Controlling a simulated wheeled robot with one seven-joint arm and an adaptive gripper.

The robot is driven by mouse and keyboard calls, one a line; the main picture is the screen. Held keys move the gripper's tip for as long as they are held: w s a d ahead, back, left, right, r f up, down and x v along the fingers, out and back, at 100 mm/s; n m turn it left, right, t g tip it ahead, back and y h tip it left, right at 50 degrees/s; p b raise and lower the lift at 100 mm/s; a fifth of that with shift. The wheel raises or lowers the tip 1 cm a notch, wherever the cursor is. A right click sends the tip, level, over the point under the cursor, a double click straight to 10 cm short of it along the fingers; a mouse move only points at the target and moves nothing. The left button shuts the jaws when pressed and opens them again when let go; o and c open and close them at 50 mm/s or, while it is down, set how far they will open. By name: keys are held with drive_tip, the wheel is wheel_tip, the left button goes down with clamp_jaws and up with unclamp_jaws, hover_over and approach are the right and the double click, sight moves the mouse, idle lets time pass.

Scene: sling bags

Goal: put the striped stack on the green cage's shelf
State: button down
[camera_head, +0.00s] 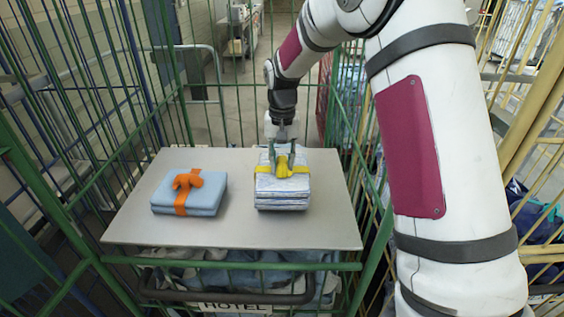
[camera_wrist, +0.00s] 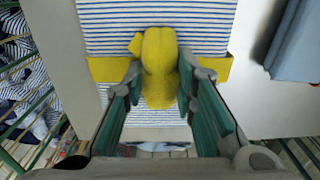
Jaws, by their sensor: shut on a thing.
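The striped stack (camera_head: 283,191) is folded white cloth with blue stripes, tied with a yellow band and knot. It rests on the right half of the grey shelf (camera_head: 240,232) of the green cage (camera_head: 205,266). My gripper (camera_head: 283,158) is above the stack, its fingers on both sides of the yellow knot. In the wrist view my gripper (camera_wrist: 160,85) is shut on the yellow knot (camera_wrist: 158,62), with the striped cloth (camera_wrist: 100,28) under it. I cannot tell whether the stack's underside is fully touching the shelf.
A blue stack (camera_head: 190,193) with an orange band lies on the shelf's left half, apart from the striped one. Cage bars rise at the sides and back. Cloth (camera_head: 200,277) lies below the shelf, behind a HOTEL sign (camera_head: 235,307). A yellow cage (camera_head: 535,110) stands at right.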

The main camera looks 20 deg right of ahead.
drive_tip(key=shift+f, duration=0.25)
drive_tip(key=c, duration=1.3)
unclamp_jaws()
drive_tip(key=shift+f, duration=0.15)
